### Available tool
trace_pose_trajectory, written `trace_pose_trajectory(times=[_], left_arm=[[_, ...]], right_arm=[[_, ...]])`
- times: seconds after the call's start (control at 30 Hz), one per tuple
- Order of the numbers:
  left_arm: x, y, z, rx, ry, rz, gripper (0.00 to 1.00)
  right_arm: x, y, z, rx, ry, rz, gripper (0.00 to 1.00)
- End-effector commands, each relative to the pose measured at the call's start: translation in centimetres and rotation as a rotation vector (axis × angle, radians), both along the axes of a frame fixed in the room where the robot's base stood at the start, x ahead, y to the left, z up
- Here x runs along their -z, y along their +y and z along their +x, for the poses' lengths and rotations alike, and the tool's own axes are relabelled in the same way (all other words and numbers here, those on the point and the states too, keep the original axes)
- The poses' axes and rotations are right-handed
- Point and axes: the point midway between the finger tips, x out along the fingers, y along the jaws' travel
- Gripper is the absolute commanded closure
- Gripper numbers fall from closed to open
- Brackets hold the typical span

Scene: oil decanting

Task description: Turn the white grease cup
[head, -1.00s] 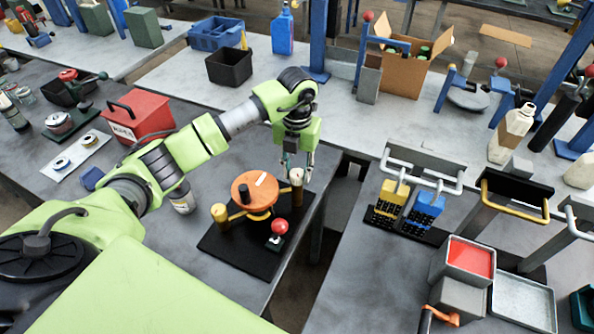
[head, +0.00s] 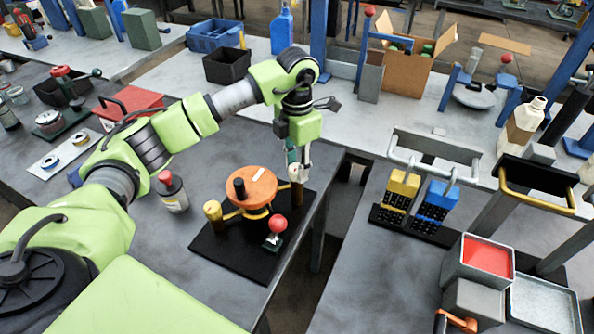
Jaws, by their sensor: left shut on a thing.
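The black base plate (head: 222,252) on the left bench carries an orange disc (head: 262,178) with a black knob, yellow-brown posts and a red ball knob (head: 278,225). The white grease cup (head: 295,178) sits at the top of the post on the disc's right side and is partly hidden by the fingers. My left gripper (head: 298,171) points down from above and is shut on the cup. My right gripper is not in view.
A bottle with a red cap (head: 172,190) stands left of the plate. A red box (head: 130,105) is farther back. A gap separates this bench from the right bench, which holds yellow (head: 398,190) and blue (head: 436,200) blocks in a rack.

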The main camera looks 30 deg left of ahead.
Motion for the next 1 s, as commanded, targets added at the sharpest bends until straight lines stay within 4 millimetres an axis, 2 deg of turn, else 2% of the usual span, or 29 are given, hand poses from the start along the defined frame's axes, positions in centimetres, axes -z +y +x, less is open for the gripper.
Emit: trace_pose_trajectory(times=[0.2, 0.73, 0.77, 0.8, 0.83, 1.0], left_arm=[[-0.10, 0.03, 0.14, 0.073, -0.005, -0.001, 0.93], [-0.22, 0.01, 0.12, 0.099, -0.005, -0.001, 0.93], [-0.22, 0.01, 0.13, 0.099, -0.005, -0.001, 0.69], [-0.22, 0.01, 0.13, 0.098, -0.005, -0.001, 0.59], [-0.21, 0.01, 0.12, 0.098, -0.005, -0.001, 0.55], [-0.13, 0.01, 0.07, 0.098, -0.003, -0.001, 0.55]], right_arm=[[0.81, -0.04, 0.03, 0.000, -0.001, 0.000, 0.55], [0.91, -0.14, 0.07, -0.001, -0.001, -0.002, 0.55], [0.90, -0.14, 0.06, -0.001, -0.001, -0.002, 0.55], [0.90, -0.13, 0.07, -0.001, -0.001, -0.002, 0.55], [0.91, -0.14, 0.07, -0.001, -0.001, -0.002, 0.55], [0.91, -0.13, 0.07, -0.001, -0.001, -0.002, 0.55]])
